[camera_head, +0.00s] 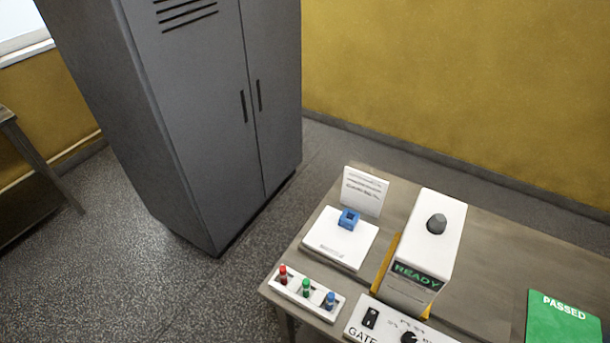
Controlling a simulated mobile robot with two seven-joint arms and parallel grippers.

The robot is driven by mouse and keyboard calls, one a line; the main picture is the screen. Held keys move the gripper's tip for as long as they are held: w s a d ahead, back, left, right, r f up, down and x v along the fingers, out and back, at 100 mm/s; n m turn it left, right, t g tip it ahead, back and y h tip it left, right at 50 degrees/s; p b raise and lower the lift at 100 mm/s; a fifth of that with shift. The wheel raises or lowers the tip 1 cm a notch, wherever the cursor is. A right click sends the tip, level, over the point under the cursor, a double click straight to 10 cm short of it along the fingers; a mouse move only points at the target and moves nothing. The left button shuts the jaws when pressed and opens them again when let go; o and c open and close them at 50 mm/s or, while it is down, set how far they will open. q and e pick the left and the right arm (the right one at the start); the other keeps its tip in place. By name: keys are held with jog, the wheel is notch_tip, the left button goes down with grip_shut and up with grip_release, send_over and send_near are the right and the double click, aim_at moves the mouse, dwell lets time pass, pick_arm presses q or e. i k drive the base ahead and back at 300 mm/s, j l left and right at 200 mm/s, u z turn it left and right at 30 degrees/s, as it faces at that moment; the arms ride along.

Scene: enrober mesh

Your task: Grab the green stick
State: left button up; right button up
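A small green stick (306,287) stands upright in the middle of a white rack (329,313) near the table's front left edge. A red stick (283,274) stands to its left and a blue stick (330,299) to its right in the same rack. Only the upper parts of the sticks show. Neither of my grippers is in the head view.
A grey cabinet (205,110) stands behind left. Floor left of the table is clear.

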aim_at(306, 283)
jog(key=j+z, duration=0.3)
jog(key=l+u, duration=0.8)
jog(key=l, duration=0.15)
jog(key=k, duration=0.4)
jog(key=l+z, duration=0.35)
jog(key=i+l+z, duration=0.1)
jog(key=z, duration=0.3)
